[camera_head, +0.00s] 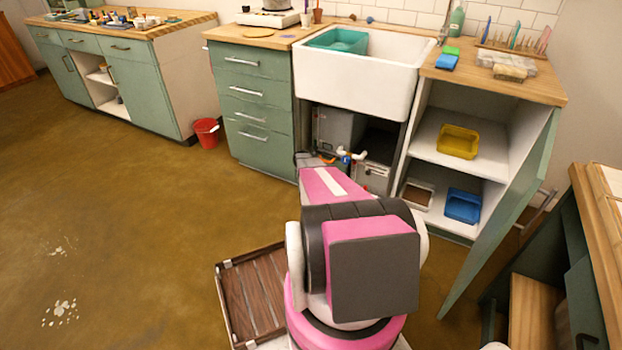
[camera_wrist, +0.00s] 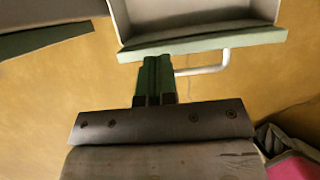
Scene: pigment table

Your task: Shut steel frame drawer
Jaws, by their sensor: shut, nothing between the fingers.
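In the wrist view, an open drawer (camera_wrist: 200,42) with a pale interior and a green front edge lies at the top. Its silver bar handle (camera_wrist: 222,62) sticks out from the front on the right. My gripper (camera_wrist: 155,60) is shut and empty. Its green fingertips lie close to the drawer's front, left of the handle; I cannot tell whether they touch it. In the head view, I cannot make out the gripper or single out this drawer; my arm covers part of the space below the sink.
A white sink (camera_head: 355,80) stands above an open bay holding grey boxes. Right of it, a green cabinet door (camera_head: 510,215) stands wide open. A red bucket (camera_head: 206,132) stands farther left. The left floor is clear.

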